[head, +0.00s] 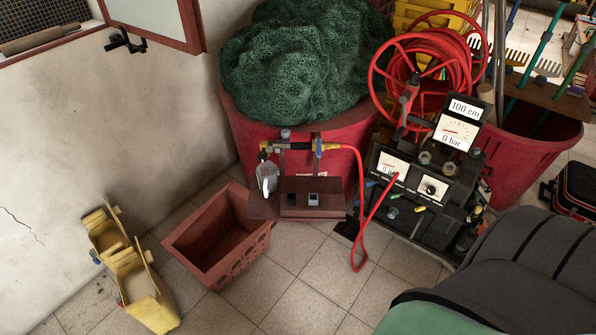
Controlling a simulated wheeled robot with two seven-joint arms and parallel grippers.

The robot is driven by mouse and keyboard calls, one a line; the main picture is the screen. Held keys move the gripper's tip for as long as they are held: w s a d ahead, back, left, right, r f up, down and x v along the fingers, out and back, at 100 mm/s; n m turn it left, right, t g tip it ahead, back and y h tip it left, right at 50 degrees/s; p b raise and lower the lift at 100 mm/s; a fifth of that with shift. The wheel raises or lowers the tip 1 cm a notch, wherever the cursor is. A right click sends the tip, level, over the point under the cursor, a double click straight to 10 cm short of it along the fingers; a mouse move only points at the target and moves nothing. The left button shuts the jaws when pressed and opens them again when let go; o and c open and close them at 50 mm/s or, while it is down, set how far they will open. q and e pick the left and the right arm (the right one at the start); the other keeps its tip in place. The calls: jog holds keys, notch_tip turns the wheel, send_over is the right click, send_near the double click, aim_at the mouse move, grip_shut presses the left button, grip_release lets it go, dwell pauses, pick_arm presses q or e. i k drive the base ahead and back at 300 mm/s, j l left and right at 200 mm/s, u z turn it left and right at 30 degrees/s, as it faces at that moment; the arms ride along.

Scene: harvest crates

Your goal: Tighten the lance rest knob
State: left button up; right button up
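A spray lance (300,147) with yellow and black sections lies roughly level across a small stand on a brown board (325,205). A small grey round knob (286,133) shows at the top of the stand; it looks like the lance rest knob, but it is too small to tell how tight it is. A clear cup-like part (267,178) hangs at the lance's left end. A red hose (360,190) runs from its right end and loops down beside the black instrument unit (420,190). Neither of my grippers shows in the head view.
A red tub (340,165) heaped with green netting (295,60) stands behind the lance. An empty reddish crate (240,265) and yellow containers (145,300) sit left. A red hose reel (430,75) stands behind the instruments. A grey-and-green padded object (520,270) fills the lower right. Tiled floor (310,300) is clear in front.

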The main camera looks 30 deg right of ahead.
aim_at(286, 133)
jog(key=z, duration=0.95)
